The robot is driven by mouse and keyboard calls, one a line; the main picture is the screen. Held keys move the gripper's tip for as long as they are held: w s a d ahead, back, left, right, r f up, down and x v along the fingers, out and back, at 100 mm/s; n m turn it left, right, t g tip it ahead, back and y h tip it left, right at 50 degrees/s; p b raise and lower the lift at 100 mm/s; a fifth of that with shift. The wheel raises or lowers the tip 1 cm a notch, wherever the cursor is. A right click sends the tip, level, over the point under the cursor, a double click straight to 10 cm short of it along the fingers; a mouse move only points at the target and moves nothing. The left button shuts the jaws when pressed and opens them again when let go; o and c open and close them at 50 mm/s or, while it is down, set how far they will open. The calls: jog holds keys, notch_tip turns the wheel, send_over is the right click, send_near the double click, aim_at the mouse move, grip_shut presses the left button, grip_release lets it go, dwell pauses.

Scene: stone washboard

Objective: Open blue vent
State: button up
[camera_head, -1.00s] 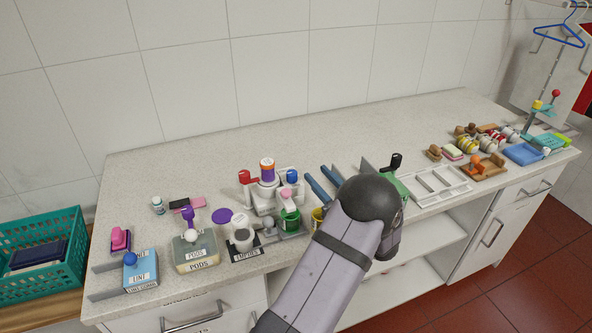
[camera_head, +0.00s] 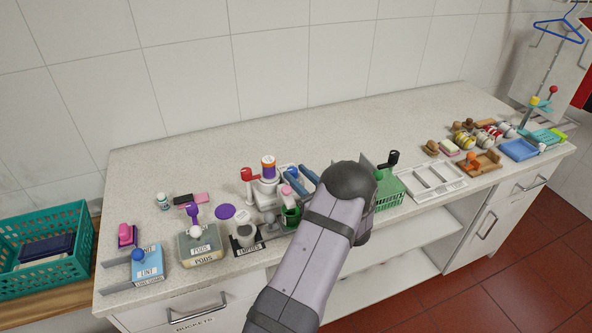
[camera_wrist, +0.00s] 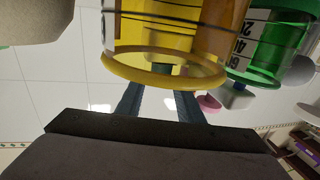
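A white dispenser stand (camera_head: 265,188) with a red knob (camera_head: 248,174) and an orange-and-purple cap (camera_head: 268,168) stands near the middle of the counter. The blue vent is not clearly visible in the head view; my gripper's blue fingers cover the right side of the stand. My gripper (camera_head: 294,171) has its two fingers apart with nothing seen between them. In the wrist view the fingers (camera_wrist: 157,98) are spread, and their tips are hidden behind a yellow-rimmed cup (camera_wrist: 165,70) close to the camera. A small blue piece (camera_wrist: 238,88) shows below a green cup (camera_wrist: 270,45); I cannot tell whether it is the vent.
A green cup (camera_head: 291,215) and a pink knob (camera_head: 287,190) are close by the fingers. A black-labelled container (camera_head: 245,238) and the pods box (camera_head: 200,245) stand at left. A green basket (camera_head: 389,190) and white tray (camera_head: 435,178) are at right. The counter behind is clear.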

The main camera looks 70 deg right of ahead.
jog(key=shift+w+d, duration=0.35)
jog(key=shift+w, duration=0.2)
jog(key=c, duration=0.8)
jog(key=shift+d+f+y+b, duration=0.1)
jog(key=shift+y+b, duration=0.2)
jog(key=shift+b, duration=0.05)
jog(key=shift+n+t+b, duration=0.35)
jog(key=shift+n+t, duration=0.05)
jog(key=shift+s+n+y+b, duration=0.1)
jog(key=shift+n+y+b, duration=0.3)
jog(key=shift+y, duration=0.4)
